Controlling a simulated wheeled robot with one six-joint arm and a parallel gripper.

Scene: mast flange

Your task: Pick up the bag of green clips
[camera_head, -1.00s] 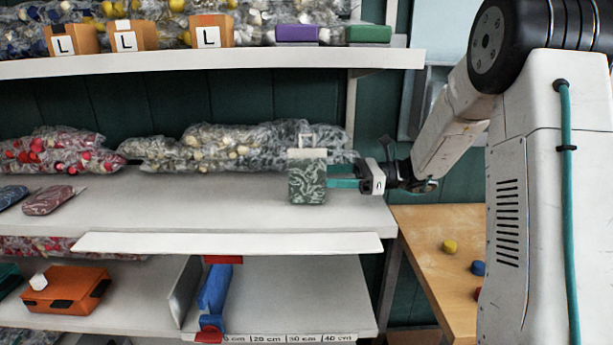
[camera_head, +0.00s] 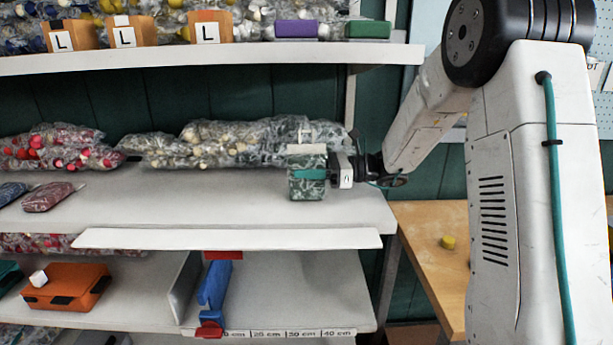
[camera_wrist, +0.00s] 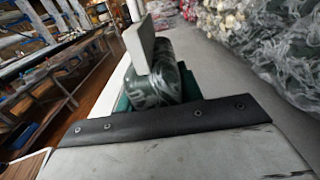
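The bag of green clips (camera_head: 307,190) stands upright near the right end of the middle shelf, with a pale header at its top. My gripper (camera_head: 310,174) reaches in from the right, and one teal finger lies across the bag's front face. The wrist view shows the green patterned bag (camera_wrist: 165,88) between the teal fingers (camera_wrist: 158,90), one at each side, with the pale header standing up. The fingers are spread around the bag. I cannot make out a clear gap, and the fingertips are mostly hidden.
The middle shelf (camera_head: 190,205) has free room left of the bag. Clear bags of pale pieces (camera_head: 235,143) lie close behind it. The upper shelf (camera_head: 210,60) hangs above. A wooden table (camera_head: 425,230) stands at the right.

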